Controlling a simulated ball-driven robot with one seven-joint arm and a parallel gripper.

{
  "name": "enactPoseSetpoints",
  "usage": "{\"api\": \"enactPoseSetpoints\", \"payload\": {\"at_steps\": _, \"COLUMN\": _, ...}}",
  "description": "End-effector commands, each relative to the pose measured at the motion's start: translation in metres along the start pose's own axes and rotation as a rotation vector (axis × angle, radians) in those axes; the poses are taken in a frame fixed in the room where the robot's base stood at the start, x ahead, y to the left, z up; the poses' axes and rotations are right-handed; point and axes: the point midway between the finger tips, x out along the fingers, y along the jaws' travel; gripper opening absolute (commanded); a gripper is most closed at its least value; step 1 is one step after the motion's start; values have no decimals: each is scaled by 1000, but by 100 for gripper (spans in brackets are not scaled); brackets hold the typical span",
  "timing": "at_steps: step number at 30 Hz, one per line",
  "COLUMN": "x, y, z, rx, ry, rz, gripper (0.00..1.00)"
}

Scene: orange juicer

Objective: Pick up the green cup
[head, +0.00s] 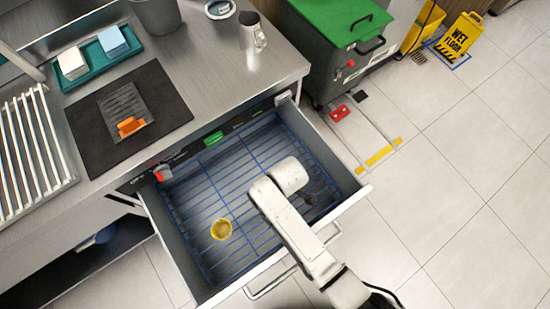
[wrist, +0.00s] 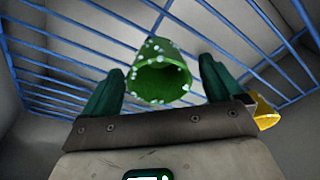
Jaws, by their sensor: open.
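The green cup (wrist: 165,80) has pale spots and shows in the wrist view with its round opening facing the camera. It appears between the two dark green fingers of my gripper (wrist: 161,68). The fingers are spread, with a visible gap on each side of the cup; I cannot tell how deep between them it sits. In the head view my arm reaches down into the open drawer (head: 360,196) and hides the cup and the fingers.
A yellow cup (head: 221,229) lies on the blue wire rack in the drawer; it also shows right of my gripper in the wrist view (wrist: 266,113). The drawer walls surround my gripper.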

Motion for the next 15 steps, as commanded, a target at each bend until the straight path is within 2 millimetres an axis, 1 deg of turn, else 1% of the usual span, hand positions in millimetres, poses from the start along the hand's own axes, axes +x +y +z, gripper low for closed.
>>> {"api": "enactPoseSetpoints", "payload": {"at_steps": 5, "x": 0, "y": 0, "z": 0, "rx": 0, "ry": 0, "rz": 0, "gripper": 93}}
{"api": "enactPoseSetpoints", "payload": {"at_steps": 15, "x": 0, "y": 0, "z": 0, "rx": 1, "ry": 0, "rz": 0, "gripper": 62}}
